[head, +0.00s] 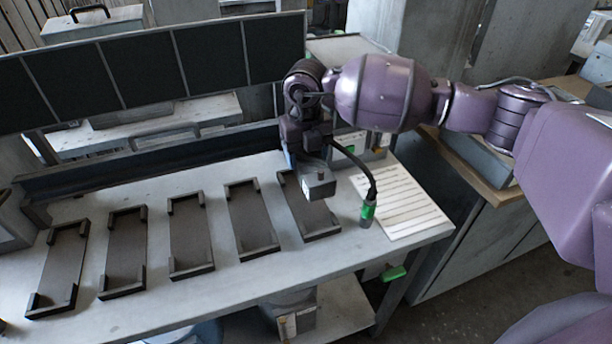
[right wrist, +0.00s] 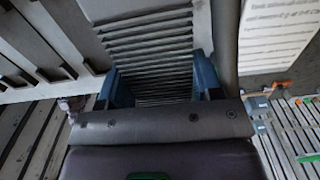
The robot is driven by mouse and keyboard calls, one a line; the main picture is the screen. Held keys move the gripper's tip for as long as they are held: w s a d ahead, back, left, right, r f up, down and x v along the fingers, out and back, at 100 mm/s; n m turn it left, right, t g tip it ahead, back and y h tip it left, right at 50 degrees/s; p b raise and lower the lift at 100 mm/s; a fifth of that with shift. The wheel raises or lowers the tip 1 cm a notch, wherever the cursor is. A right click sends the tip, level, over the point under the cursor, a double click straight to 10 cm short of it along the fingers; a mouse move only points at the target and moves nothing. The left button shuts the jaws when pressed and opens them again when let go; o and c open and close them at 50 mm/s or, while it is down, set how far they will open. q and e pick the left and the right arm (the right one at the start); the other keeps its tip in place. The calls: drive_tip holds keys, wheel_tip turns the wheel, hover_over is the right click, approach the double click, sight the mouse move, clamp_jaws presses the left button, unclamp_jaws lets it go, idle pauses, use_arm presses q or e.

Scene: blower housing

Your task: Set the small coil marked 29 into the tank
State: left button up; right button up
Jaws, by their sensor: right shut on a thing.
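My right gripper (head: 298,163) is above the right end of the bench, pointing down. Its blue fingers (right wrist: 160,88) are shut on a grey ribbed block, which fits the small coil (right wrist: 150,45); no number is readable on it. In the head view a grey block (head: 318,186) shows just below the gripper, over the rightmost black tray (head: 322,228). A dark bent hose (head: 366,172) with a green end (head: 367,210) hangs beside the gripper. I cannot tell which thing is the tank. My left gripper is not in view.
Several flat black trays (head: 190,235) with raised corners lie in a row on the grey bench (head: 225,290). A printed sheet (head: 405,205) lies at its right end. A small box with a green mark (head: 350,143) stands behind. Dark panels (head: 150,70) rise at the back.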

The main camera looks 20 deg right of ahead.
wheel_tip(320, 180, up, 9)
drive_tip(key=shift+r, duration=0.2)
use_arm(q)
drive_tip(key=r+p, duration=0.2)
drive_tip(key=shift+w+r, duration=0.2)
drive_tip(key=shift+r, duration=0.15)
use_arm(e)
wheel_tip(320, 180, up, 4)
